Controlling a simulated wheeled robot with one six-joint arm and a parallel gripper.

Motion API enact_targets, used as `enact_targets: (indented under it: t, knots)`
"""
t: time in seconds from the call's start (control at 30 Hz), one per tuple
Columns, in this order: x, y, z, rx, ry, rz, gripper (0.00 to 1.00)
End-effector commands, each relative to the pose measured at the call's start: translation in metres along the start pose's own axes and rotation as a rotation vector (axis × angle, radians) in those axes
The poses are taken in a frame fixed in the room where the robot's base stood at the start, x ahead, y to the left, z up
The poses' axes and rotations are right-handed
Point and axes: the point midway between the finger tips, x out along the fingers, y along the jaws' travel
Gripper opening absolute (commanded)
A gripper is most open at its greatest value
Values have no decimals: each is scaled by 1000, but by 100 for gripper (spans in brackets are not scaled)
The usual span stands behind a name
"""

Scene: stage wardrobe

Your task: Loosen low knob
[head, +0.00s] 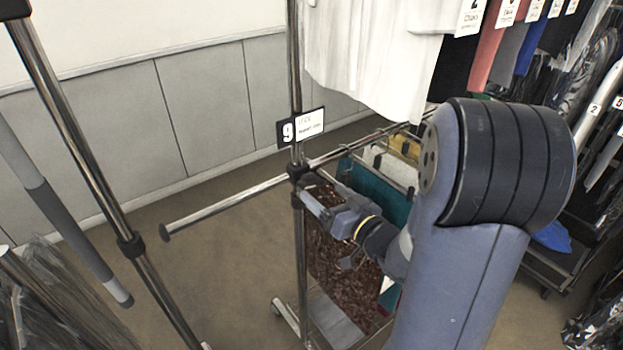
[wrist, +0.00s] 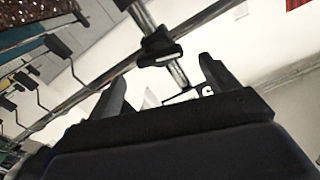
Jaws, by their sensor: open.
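The low clamp knob (head: 298,172) is a small black fitting where the low chrome rail meets the rack's upright pole. In the wrist view the black clamp and knob (wrist: 158,46) show ahead of my gripper, roughly between the two fingers and apart from them. My gripper (head: 322,215) is open and empty, close beside the upright, just below and right of the clamp. Its two dark fingers (wrist: 162,80) stand wide apart in the wrist view.
A number 9 sign (head: 300,127) hangs on the upright above the clamp. The low rail (head: 225,205) sticks out left. Brown sequined and teal garments (head: 335,255) hang behind my gripper. White shirts (head: 370,50) hang above. Another rack pole (head: 90,180) stands left, with open floor between.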

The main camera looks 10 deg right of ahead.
Motion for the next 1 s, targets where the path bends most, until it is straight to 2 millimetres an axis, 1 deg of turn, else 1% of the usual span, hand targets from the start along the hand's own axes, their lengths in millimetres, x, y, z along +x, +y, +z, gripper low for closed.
enact_targets:
  t: [0.03, 0.1, 0.2, 0.3, 0.4, 0.53, 0.77, 1.0]
  knots:
    - [10, -2, -1, 0, -3, -4, 82]
    - [22, -2, -1, 1, -2, -4, 82]
    - [37, -2, 0, 1, -3, -3, 82]
    - [50, -1, -1, -1, -2, -2, 82]
    - [57, -1, -1, -1, -1, -1, 82]
    - [61, 0, 0, -1, -1, 1, 82]
    - [60, 0, 0, -1, -1, 1, 81]
    - [60, 0, 0, -1, 0, 1, 61]
